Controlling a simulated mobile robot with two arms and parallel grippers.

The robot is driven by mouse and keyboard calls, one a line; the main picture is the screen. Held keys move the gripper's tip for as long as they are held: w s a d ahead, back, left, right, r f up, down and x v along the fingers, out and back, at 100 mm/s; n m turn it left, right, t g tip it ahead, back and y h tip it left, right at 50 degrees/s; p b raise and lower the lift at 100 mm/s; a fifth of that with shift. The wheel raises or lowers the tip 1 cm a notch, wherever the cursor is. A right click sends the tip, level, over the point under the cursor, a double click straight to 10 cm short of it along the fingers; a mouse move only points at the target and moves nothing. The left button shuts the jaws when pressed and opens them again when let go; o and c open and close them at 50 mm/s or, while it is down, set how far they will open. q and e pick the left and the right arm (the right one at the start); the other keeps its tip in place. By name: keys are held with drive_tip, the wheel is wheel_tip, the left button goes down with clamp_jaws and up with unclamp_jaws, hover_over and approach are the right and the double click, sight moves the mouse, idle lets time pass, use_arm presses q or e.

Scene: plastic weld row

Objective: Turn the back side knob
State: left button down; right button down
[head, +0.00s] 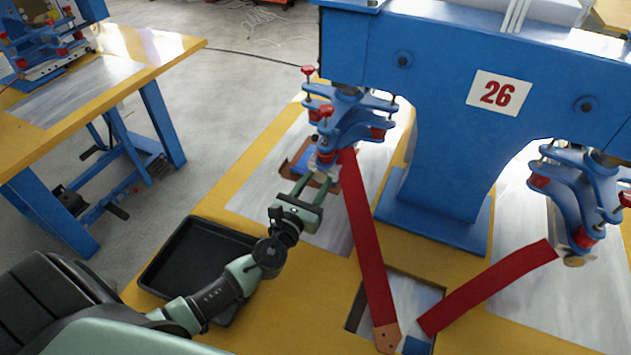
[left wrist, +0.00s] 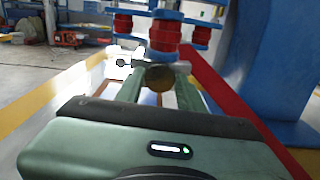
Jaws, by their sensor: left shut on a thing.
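The blue welding head (head: 345,115) with several red caps hangs under the back left end of the blue machine. In the left wrist view, a round brass-coloured knob (left wrist: 160,77) sits at its lower end, between my fingers. My left gripper (head: 318,179) reaches up to that spot and is shut on the knob; it also shows in the left wrist view (left wrist: 160,84). In the head view the knob is mostly hidden by the fingers and head. A similar knob (head: 577,260) shows under the right head (head: 575,195). My right gripper is out of view.
A red strip (head: 366,245) runs close to the right of my left gripper. Another red strip (head: 490,287) lies further right. A black tray (head: 190,262) sits on the yellow table (head: 255,338), below my left arm. Another table (head: 130,60) stands at the left.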

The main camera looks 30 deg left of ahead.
use_arm(q)
drive_tip(key=shift+f, duration=0.2)
drive_tip(key=c, duration=0.9)
unclamp_jaws()
drive_tip(key=shift+r, duration=0.1)
drive_tip(key=s+b, duration=0.1)
drive_tip(key=s, duration=0.7)
drive_tip(key=shift+d, duration=0.2)
